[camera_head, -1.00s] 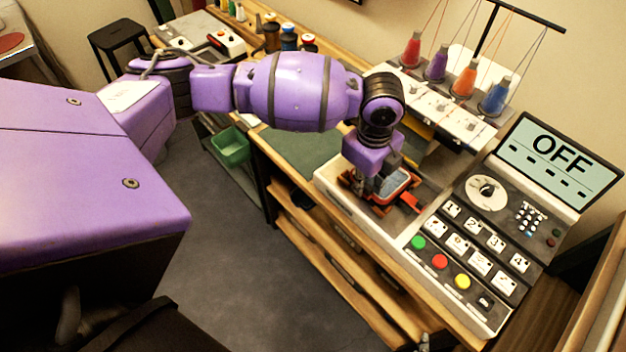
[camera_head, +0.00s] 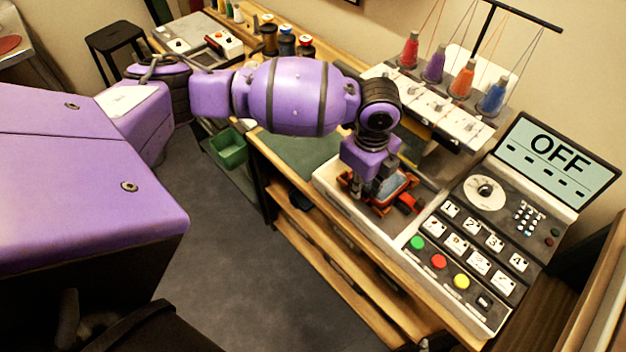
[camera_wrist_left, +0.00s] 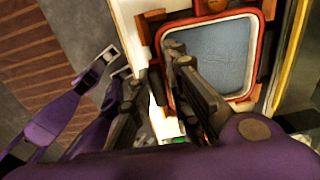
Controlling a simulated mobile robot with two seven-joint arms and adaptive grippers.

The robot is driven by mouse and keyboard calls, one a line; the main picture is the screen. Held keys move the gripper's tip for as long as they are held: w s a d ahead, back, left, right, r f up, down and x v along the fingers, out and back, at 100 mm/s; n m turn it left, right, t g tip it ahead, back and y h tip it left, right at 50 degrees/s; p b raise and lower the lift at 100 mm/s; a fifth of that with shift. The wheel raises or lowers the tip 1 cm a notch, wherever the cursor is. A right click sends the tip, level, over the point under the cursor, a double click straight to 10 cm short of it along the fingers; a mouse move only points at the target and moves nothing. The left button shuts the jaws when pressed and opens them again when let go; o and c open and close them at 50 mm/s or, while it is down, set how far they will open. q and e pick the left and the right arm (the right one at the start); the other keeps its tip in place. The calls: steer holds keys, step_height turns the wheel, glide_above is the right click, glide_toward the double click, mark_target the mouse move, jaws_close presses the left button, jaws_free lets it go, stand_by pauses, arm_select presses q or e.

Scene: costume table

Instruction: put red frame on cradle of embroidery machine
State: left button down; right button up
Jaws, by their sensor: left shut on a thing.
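The red frame (camera_wrist_left: 264,52) is a rounded red rim around blue-grey cloth (camera_wrist_left: 215,55). It sits low over the embroidery machine (camera_head: 340,202), between brown-orange brackets that look like its cradle (camera_wrist_left: 150,28). I cannot tell whether it is fully seated. My left gripper (camera_head: 371,190) points down at the frame's left side and is shut on its rim. In the left wrist view its dark fingers (camera_wrist_left: 156,72) straddle the rim's left edge. The arm hides part of the frame in the head view.
A control panel (camera_head: 470,246) with coloured buttons and a screen (camera_head: 557,160) reading OFF stands right of the frame. Thread cones (camera_head: 435,68) stand behind on the machine. A green bin (camera_head: 229,148) is below the table, left. A green mat (camera_head: 300,150) is bare.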

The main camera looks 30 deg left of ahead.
arm_select(q)
steer(key=c, duration=1.6)
jaws_free()
arm_select(e)
steer(key=shift+w+a+r, duration=0.1)
steer(key=shift+w+a, duration=0.1)
steer(key=shift+w, duration=0.15)
steer(key=shift+s, duration=0.1)
steer(key=shift+s+d, duration=0.25)
steer(key=shift+s, duration=0.1)
arm_select(q)
steer(key=shift+w+r+p, duration=0.1)
steer(key=shift+r+p, duration=0.35)
steer(key=shift+r, duration=0.5)
steer(key=shift+r+p, duration=0.55)
steer(key=shift+r, duration=0.8)
arm_select(e)
steer(key=shift+t, duration=0.5)
steer(key=w+r, duration=0.3)
steer(key=w, duration=0.1)
steer(key=shift+a+r, duration=0.2)
steer(key=shift+r, duration=0.2)
